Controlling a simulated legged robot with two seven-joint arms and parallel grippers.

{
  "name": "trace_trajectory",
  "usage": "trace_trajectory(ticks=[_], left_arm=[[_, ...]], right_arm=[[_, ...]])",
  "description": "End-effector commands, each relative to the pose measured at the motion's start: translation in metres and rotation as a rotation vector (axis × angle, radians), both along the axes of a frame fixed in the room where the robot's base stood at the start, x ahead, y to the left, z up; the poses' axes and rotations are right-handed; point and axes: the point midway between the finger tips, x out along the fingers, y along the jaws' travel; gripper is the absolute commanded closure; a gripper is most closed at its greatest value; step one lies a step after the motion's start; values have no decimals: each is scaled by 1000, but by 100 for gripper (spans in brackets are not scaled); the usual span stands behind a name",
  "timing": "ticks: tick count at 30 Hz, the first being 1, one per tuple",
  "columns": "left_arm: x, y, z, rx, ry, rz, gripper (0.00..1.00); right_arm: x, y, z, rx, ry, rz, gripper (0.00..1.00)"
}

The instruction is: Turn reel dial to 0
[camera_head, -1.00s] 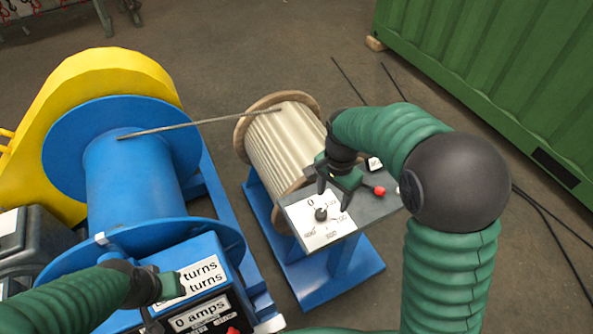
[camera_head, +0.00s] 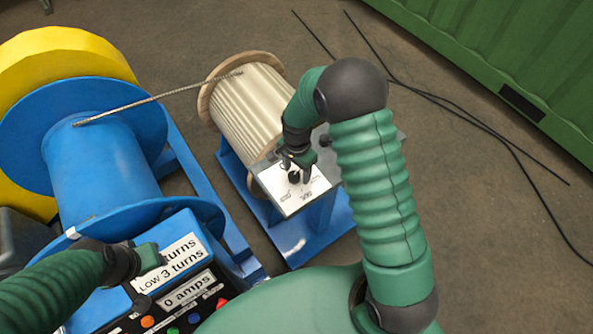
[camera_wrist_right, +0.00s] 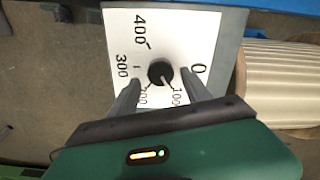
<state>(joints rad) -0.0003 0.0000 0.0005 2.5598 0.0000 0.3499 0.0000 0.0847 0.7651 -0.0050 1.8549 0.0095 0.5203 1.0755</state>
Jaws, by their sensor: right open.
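The reel dial (camera_head: 294,177) is a small black knob on a white scale plate on the reel stand's panel. In the right wrist view the dial (camera_wrist_right: 160,72) sits among the marks 0, 100, 300 and 400; another mark is partly hidden. Its light pointer line appears to face the 100 side, but is small. My right gripper (camera_head: 297,172) is over the plate. In the right wrist view its open fingers (camera_wrist_right: 160,78) reach either side of the knob, with gaps showing. My left gripper (camera_head: 146,262) is by the winch's control box; its finger opening is unclear.
The cable reel (camera_head: 246,105) stands on a blue frame behind the panel. A cable (camera_head: 160,98) runs from it to the blue winch drum (camera_head: 100,165). The control box (camera_head: 185,262) is front left.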

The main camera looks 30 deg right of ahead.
Motion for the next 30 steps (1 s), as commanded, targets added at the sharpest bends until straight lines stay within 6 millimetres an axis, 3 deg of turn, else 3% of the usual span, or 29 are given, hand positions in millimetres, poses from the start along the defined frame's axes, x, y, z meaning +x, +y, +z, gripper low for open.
trace_trajectory(ticks=[11, 24, 30], left_arm=[[0, 0, 0, 0, 0, 1, 64], [0, 0, 0, 0, 0, 1, 64], [0, 0, 0, 0, 0, 1, 64]], right_arm=[[1, 1, -10, 0, 0, 2, 44], [2, -1, -10, -2, -1, 1, 100], [2, -1, -10, -2, -2, 7, 100]])
